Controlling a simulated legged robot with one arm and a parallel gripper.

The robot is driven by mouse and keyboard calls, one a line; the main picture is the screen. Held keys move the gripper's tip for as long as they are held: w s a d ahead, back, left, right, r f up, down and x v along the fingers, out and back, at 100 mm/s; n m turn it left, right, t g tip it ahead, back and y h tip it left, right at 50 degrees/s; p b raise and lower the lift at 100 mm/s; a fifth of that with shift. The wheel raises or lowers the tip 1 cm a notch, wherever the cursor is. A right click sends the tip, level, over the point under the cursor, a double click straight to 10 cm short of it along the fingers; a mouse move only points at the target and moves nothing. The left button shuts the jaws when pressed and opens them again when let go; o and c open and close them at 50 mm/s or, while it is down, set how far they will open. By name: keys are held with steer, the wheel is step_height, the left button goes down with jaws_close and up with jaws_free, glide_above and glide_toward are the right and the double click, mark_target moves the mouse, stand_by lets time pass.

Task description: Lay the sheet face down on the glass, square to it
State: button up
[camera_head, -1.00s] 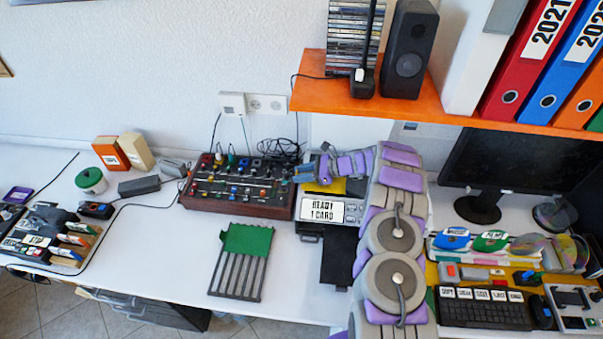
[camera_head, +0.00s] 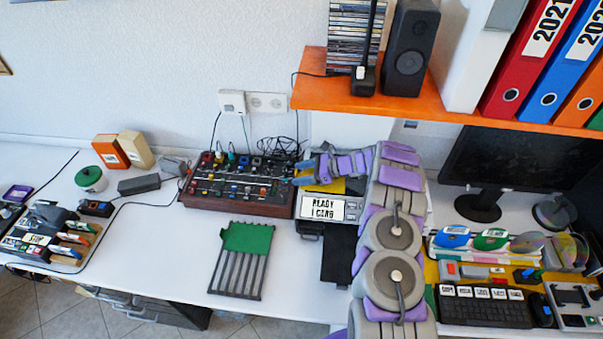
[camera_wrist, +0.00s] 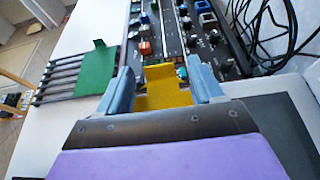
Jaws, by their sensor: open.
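A yellow sheet (camera_wrist: 160,88) with a raised tab at its far end shows between the two fingers of my gripper (camera_wrist: 160,92) in the wrist view. The fingers are open, one on each side of it; I cannot tell whether they touch it. In the head view, yellow (camera_head: 328,186) shows beneath my gripper (camera_head: 303,172), above a grey device with a "READY 1 CARD" display (camera_head: 323,208). My arm and gripper cover much of the device's top. No bare glass can be made out, and I cannot tell whether the sheet lies flat or square.
A control panel with knobs (camera_head: 238,188) stands just left of my gripper. A green sheet (camera_head: 247,238) lies on a slatted rack (camera_head: 236,280) at the front. An orange shelf (camera_head: 400,103) overhangs at the back right. Loose black cables (camera_wrist: 270,30) lie near the panel.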

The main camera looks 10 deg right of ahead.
steer(key=p+v, duration=0.2)
steer(key=v, duration=1.5)
steer(key=shift+w, duration=0.15)
steer(key=shift+d+r, duration=0.1)
steer(key=shift+d, duration=0.05)
